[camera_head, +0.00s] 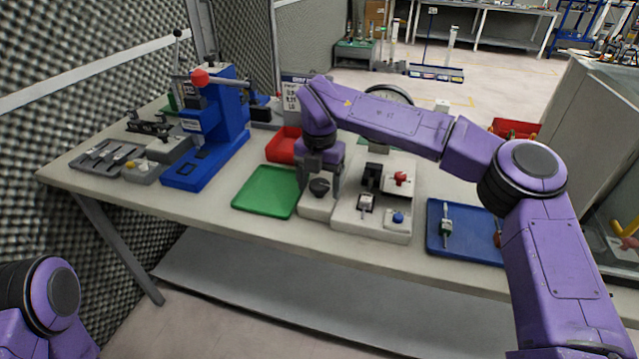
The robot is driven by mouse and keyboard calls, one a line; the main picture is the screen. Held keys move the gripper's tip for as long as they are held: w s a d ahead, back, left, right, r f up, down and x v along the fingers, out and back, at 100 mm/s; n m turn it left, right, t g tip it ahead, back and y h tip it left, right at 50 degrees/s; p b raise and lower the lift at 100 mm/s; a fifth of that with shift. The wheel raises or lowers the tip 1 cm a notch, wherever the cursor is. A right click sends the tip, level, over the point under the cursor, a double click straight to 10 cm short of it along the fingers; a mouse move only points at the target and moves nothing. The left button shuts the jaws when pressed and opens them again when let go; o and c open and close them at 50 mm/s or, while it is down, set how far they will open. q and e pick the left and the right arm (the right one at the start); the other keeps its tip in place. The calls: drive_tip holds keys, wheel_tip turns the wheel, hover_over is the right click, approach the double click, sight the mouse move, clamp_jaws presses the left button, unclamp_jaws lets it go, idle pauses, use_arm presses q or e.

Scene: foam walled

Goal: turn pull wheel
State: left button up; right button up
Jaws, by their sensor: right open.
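My right gripper (319,184) points down over the left part of a pale box on the table. Its two fingers are apart, one on each side of a dark round knob (319,187). I cannot tell whether they touch it. A larger grey-rimmed wheel (391,91) stands upright farther back, its lower part hidden behind my right arm. No label shows which of these is the pull wheel. Of my left arm only a purple joint shows at the lower left; its gripper is out of view.
On the table (110,153) are a green tray (266,192), a red bin (283,146) and a blue press (215,130). A pale switch box (372,225) and a blue tray (470,243) stand to the right. A foam wall (60,100) bounds the left.

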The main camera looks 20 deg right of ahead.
sight(320, 184)
wheel_tip(320, 184, up, 10)
drive_tip(key=shift+r, duration=0.15)
idle(0.4)
